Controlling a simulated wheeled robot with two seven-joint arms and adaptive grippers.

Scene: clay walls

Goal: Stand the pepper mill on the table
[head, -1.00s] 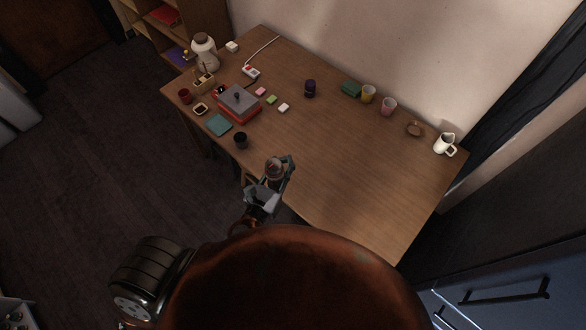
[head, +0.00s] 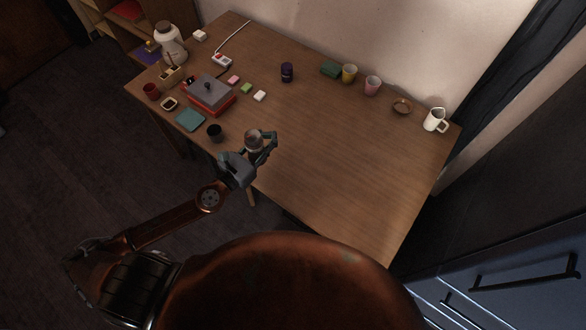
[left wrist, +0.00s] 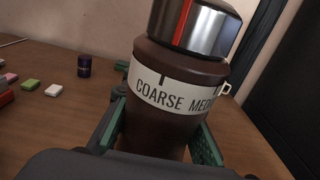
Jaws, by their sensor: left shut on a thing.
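The pepper mill (left wrist: 176,82) fills the middle of the left wrist view. It has a dark brown body, a white band reading "COARSE MED..." and a shiny metal top. It is tilted slightly in that view. My left gripper (head: 256,146) is shut on the mill, with a green finger pad on each side of it. In the head view the mill (head: 254,136) shows from above at the near edge of the table (head: 330,160). Its bottom is hidden, so I cannot tell whether it touches the table. My right gripper is not in view.
A black cup (head: 215,133) stands left of the mill, near a teal square (head: 190,119) and a grey-and-red box (head: 211,95). Cups and a white mug (head: 435,120) line the wall side. The table's middle and right are clear.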

